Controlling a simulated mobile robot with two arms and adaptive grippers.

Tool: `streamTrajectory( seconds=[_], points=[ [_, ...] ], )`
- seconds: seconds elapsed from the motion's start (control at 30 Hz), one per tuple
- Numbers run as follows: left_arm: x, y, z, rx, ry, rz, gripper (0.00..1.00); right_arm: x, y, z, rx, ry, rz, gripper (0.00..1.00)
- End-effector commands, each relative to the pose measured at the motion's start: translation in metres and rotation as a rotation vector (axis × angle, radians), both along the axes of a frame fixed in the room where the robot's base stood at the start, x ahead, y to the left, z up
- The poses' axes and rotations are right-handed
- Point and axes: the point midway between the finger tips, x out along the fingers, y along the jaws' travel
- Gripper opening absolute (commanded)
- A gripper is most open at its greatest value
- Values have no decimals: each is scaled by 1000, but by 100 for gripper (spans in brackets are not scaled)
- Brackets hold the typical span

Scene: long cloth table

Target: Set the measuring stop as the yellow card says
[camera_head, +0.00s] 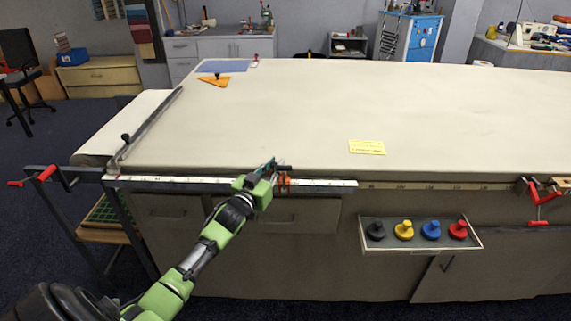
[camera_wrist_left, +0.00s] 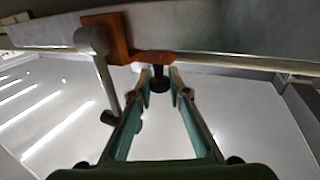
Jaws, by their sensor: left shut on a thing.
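The yellow card (camera_head: 366,147) lies flat near the table's front edge; its writing is too small to read. The orange measuring stop (camera_head: 284,184) sits on the white measuring rail (camera_head: 325,183) along the front edge. In the left wrist view the stop (camera_wrist_left: 112,38) has an orange block, a lever with a grey bar, and a black knob (camera_wrist_left: 160,80). My left gripper (camera_head: 270,170) is at the stop. In the wrist view its fingertips (camera_wrist_left: 160,76) are closed around the knob. The scale mark at the stop is not readable. My right gripper is out of view.
A small tray (camera_head: 375,247) below the rail holds black, yellow, blue and red knobbed pieces. Red-handled clamps (camera_head: 540,198) are at the right end of the front edge. A long bar (camera_head: 150,127) lies at the table's left end. The tabletop middle is clear.

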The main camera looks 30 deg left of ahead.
Motion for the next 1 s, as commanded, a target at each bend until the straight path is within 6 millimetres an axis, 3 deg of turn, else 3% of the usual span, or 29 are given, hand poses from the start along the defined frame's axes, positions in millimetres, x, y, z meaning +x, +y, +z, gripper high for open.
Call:
streamTrajectory(
  seconds=[0.2, 0.5, 0.73, 1.0],
  points=[
    [-36, 60, 0, 8, 10, 5, 0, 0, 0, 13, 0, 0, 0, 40],
    [-81, 133, -1, 7, 8, 4, 0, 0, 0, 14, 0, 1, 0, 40],
    [-103, 168, -1, 3, 5, 4, 0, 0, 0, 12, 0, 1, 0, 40],
    [-111, 181, -1, 1, 3, 2, 0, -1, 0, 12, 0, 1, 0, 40]
  ],
)
